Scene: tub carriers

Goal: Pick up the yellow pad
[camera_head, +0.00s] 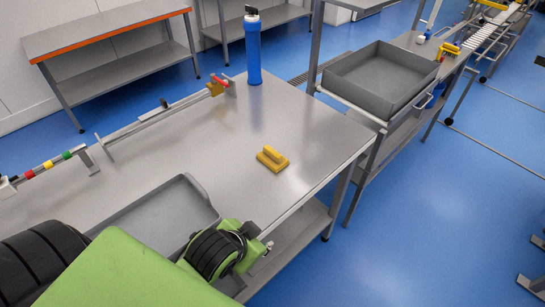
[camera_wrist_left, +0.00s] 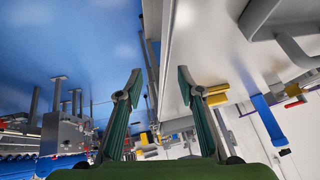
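The yellow pad (camera_head: 272,158) lies on the steel table, right of the middle, with a raised handle on its flat base. In the left wrist view a yellow piece that looks like the pad (camera_wrist_left: 216,95) shows just right of the right finger, apart from it. My left gripper (camera_wrist_left: 160,82) is open, its two green fingers spread with nothing between them. In the head view my green left arm reaches in from the bottom left, and its wrist end is nearer the front edge than the pad. The fingers are hard to make out there. My right gripper is in neither view.
A grey tray (camera_head: 165,216) lies on the steel table (camera_head: 232,190), partly behind my arm. A blue bottle (camera_head: 253,50) stands at the far edge. A rail with coloured parts (camera_head: 160,112) runs along the left. A grey tub (camera_head: 378,78) sits on the rack to the right. The tabletop around the pad is clear.

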